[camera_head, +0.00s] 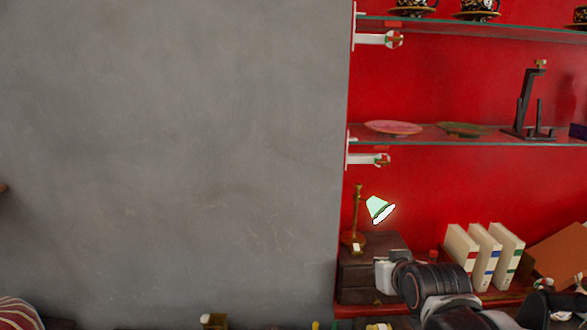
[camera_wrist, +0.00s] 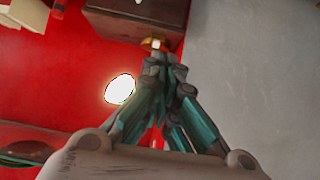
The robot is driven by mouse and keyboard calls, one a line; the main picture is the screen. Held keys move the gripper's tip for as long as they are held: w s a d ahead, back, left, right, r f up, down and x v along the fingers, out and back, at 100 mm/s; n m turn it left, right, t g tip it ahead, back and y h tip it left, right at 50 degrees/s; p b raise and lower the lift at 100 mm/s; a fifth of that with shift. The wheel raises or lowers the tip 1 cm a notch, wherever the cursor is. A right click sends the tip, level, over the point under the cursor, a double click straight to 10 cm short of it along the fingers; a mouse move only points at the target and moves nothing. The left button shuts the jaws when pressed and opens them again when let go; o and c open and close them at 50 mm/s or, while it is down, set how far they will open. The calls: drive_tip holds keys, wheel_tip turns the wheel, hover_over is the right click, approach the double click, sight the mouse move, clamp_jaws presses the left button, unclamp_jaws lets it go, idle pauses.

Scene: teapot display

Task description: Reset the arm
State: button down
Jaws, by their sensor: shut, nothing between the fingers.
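My gripper (camera_wrist: 163,65) is shut and empty in the wrist view. Its teal and grey fingers meet at the tips, in front of the red wall. Parts of my arm show at the bottom right of the head view, but I cannot make out the fingertips there.
A brass lamp (camera_head: 357,215) with a glowing shade (camera_head: 380,209) stands on a dark wooden box (camera_head: 370,290). Its shade (camera_wrist: 120,88) is close beside my fingers in the wrist view. White books (camera_head: 484,256) stand right. Glass shelves (camera_head: 450,141) hang above; a bare grey wall (camera_head: 170,150) fills the left.

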drive_tip(key=s+f+g+b, duration=0.2)
drive_tip(key=s+f+g, duration=0.1)
drive_tip(key=s, duration=1.6)
drive_tip(key=shift+g, duration=0.5)
